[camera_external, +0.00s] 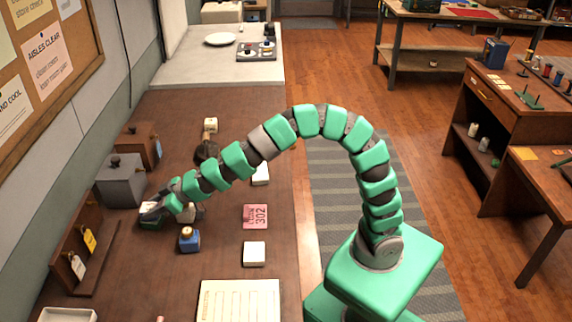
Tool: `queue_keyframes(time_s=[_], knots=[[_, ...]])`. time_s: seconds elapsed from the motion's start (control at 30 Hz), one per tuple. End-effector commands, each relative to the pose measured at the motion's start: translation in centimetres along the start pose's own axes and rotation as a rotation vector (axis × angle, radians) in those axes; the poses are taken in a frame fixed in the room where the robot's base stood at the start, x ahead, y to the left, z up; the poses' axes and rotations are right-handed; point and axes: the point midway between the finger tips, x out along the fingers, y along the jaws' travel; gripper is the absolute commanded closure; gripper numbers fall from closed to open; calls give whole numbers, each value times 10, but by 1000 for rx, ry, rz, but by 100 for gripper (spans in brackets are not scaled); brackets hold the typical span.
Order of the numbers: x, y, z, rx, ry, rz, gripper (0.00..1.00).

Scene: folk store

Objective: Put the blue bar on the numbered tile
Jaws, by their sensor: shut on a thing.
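The numbered tile (255,217) is pink, marked 302, and lies flat on the brown counter (225,125) with nothing on it. My gripper (152,214) is low over the counter, well to the left of the tile, near the grey box. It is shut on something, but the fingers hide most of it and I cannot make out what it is.
White tiles (254,254) lie nearer and farther than the numbered tile. A grey lidded box (121,181) and a wooden rack with tags (84,246) stand at left. A pale slatted board (239,302) lies in front. Small items crowd my gripper's right.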

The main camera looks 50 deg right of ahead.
Motion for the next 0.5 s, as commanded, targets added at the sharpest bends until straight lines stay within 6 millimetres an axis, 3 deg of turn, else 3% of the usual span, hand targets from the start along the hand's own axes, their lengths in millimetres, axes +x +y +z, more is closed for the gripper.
queue_keyframes(time_s=[0.03,0.07,0.1,0.5], knots=[[1,0,2,0,0,0,80],[1,0,2,0,0,0,50],[1,0,1,0,0,0,38],[-2,0,-2,0,0,0,36]])
